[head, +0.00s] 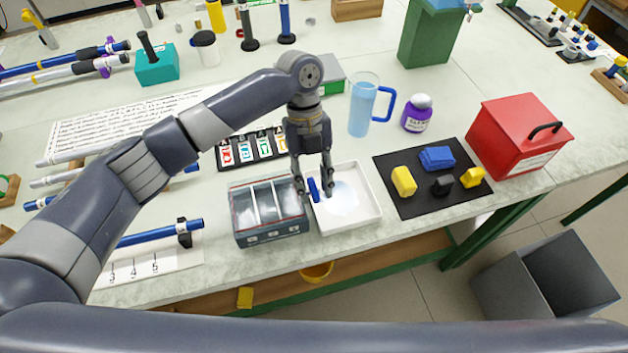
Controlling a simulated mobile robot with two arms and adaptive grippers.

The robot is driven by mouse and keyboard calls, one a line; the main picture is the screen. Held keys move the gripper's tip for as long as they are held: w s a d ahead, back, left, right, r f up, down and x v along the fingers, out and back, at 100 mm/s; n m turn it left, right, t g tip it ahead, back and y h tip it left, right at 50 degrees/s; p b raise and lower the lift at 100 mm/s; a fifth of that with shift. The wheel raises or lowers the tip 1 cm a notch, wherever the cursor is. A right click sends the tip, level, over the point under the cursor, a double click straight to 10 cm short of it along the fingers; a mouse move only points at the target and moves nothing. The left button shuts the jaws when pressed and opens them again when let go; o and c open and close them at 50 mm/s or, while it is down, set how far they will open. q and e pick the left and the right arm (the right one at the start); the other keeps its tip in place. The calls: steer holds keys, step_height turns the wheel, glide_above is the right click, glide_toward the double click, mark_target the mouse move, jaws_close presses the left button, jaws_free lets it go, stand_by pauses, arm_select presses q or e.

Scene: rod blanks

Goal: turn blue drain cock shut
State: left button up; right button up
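The blue drain cock (313,190) shows as a small blue lever at the right side of a grey metal tank (268,238) with a clear, divided top. The lever stands over the left edge of a white tray (366,220), which has a pale blue wet patch in it. My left gripper (315,191) points down over the lever. Its fingers are apart, one on each side of the lever, and I see no clear contact. The cock's body is mostly hidden. My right gripper is out of view.
A black mat (405,205) with yellow, blue and black blocks lies right of the tray. A blue jug (360,112), purple bottle (417,115) and red box (515,135) stand behind. A lettered card rack (250,148) is behind the tank. The bench's front edge is close.

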arm_select(q)
steer(key=d+v, duration=0.1)
steer(key=v, duration=0.7)
steer(key=shift+a, duration=0.45)
steer(key=shift+s+f, duration=0.1)
